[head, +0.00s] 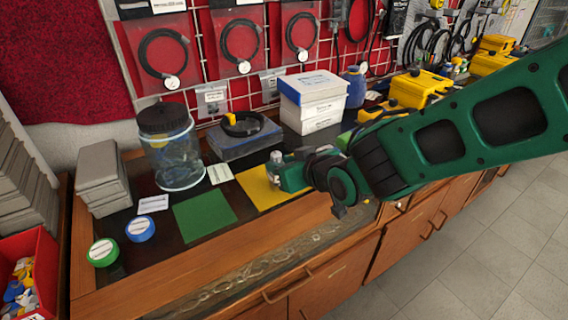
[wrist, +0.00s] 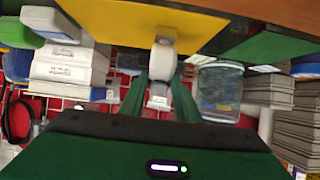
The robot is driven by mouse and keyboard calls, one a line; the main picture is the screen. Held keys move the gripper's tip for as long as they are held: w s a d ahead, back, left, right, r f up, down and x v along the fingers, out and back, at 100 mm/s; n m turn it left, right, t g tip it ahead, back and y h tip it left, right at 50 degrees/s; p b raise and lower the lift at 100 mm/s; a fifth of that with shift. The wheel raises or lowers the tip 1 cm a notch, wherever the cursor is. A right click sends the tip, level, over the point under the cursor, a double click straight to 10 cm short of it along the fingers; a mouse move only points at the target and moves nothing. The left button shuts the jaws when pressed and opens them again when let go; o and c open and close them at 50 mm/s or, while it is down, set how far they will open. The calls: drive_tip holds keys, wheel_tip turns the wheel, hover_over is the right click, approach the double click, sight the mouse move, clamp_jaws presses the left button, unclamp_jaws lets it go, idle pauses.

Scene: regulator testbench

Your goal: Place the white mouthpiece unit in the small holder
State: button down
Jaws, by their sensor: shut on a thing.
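The white mouthpiece unit (head: 277,157) shows as a small pale cylinder at the tip of my gripper (head: 288,178), over the back of the yellow mat. In the wrist view the same white unit (wrist: 163,62) sits between the two green fingers of my gripper (wrist: 162,80), which are shut on it. It looks roughly upright in the head view. Whether it touches the mat I cannot tell. I cannot pick out the small holder for certain in either view.
The yellow mat (head: 262,192) lies beside a green mat (head: 205,216) on the bench. Behind stand a lidded jar (head: 172,160), a clear box (head: 240,146) with a black coil, and white boxes (head: 313,110). Blue tape (head: 140,229) and green tape (head: 103,252) lie front left.

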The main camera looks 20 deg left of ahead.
drive_tip(key=c, duration=1.3)
unclamp_jaws()
drive_tip(key=shift+c, duration=0.2)
drive_tip(key=shift+r, duration=0.1)
drive_tip(key=v, duration=1.2)
drive_tip(key=shift+s, duration=0.1)
